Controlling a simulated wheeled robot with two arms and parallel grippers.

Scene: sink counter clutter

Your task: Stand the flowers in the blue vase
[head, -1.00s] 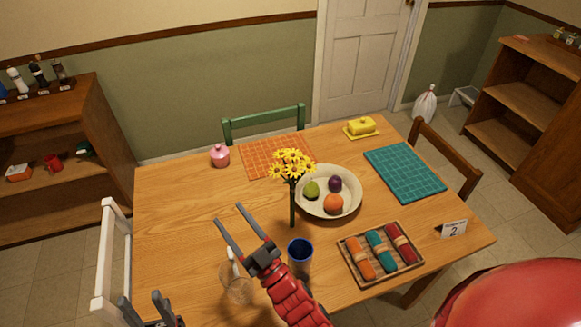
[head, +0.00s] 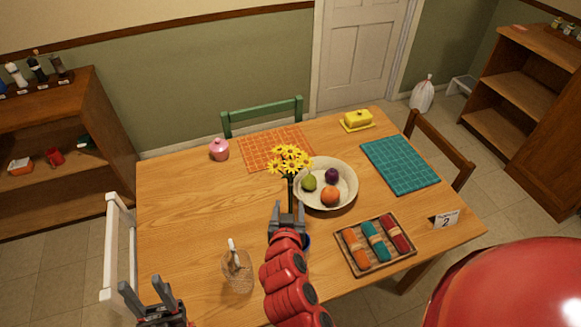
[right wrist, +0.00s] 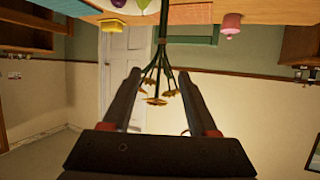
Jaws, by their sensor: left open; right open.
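The yellow flowers (head: 289,160) stand upright on dark green stems on the table, left of the fruit bowl. My right gripper (head: 287,212) is open at the stems in the head view. In the right wrist view, which is upside down, the stems and blooms (right wrist: 154,98) show between the open fingers (right wrist: 160,75). I cannot tell if a finger touches them. The blue vase (head: 308,241) is mostly hidden behind my right arm; only a bit of its blue edge shows. My left gripper (head: 143,290) is open and empty at the lower left.
A glass jar with a utensil (head: 238,272) stands left of my right arm. The fruit bowl (head: 350,200) is close on the right. A tray of rolled cloths (head: 408,252) lies at the front right. The table's left side is clear.

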